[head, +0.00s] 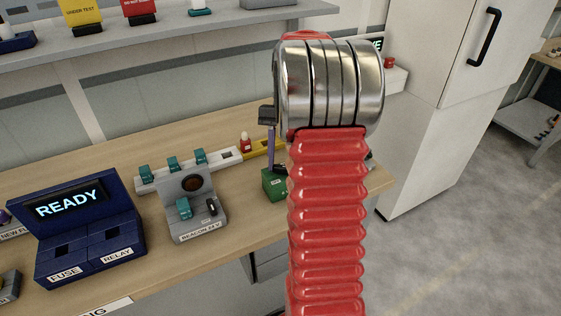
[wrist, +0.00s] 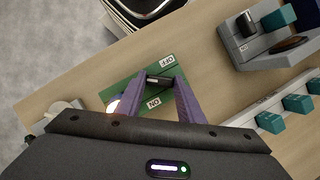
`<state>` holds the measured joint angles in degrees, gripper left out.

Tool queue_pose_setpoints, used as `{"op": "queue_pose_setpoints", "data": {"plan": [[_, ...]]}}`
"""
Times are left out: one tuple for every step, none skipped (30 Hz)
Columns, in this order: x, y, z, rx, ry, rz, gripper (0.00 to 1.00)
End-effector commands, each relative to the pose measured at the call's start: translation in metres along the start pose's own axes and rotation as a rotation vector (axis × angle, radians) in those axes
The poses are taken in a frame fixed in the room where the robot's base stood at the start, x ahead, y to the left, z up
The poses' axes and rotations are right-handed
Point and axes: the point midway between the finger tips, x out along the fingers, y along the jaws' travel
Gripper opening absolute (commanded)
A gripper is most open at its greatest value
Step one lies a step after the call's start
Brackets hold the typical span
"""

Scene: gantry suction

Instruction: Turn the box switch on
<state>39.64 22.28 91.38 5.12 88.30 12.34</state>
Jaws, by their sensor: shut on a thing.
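The green box switch (wrist: 137,88) lies on the wooden bench in the wrist view, with an upside-down OFF label at its far edge and an ON label at its near edge. Its dark lever (wrist: 158,82) sits between the two labels; which way it tilts I cannot tell. My gripper (wrist: 160,78), with two purple fingers, is shut on the lever. A bright white glow (wrist: 112,106) shows at the box's left edge, partly hidden by a finger. In the head view the green box (head: 273,187) is partly hidden by my red arm.
The grey beacon unit (head: 190,205) stands left of the box. Behind it is a grey strip with several teal plugs (head: 172,164) and a red piece (head: 245,142). A blue READY unit (head: 88,232) is further left. The bench edge and floor lie to the right.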

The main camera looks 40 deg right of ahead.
Motion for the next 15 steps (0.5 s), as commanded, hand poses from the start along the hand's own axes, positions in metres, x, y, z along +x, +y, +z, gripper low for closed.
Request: {"op": "queue_pose_setpoints", "data": {"plan": [[-0.0006,-0.0008,0.0001,-0.023,0.0,0.009,0.12],[-0.0006,-0.0009,0.0001,-0.035,0.0,0.014,0.12],[-0.0007,-0.001,0.0001,-0.05,0.0,0.02,0.12],[-0.0007,-0.001,0.0,-0.059,0.0,0.024,0.12],[-0.0008,-0.0009,-0.0001,-0.066,0.0,0.028,0.12],[-0.0008,-0.0008,-0.0002,-0.076,0.0,0.032,0.12],[-0.0008,-0.0007,-0.0003,-0.082,0.0,0.034,0.12],[-0.0009,-0.0007,-0.0003,-0.086,0.0,0.036,0.12],[-0.0009,-0.0007,-0.0004,-0.091,0.001,0.037,0.12],[-0.0009,-0.0006,-0.0004,-0.093,0.001,0.038,0.12],[-0.0009,-0.0006,-0.0005,-0.094,0.001,0.039,0.12],[-0.001,-0.0006,-0.0005,-0.096,0.001,0.04,0.12],[-0.001,-0.0005,-0.0005,-0.096,0.001,0.04,0.12],[-0.001,-0.0005,-0.0005,-0.096,0.001,0.04,0.12],[-0.001,-0.0005,-0.0005,-0.096,0.001,0.04,0.12]]}}
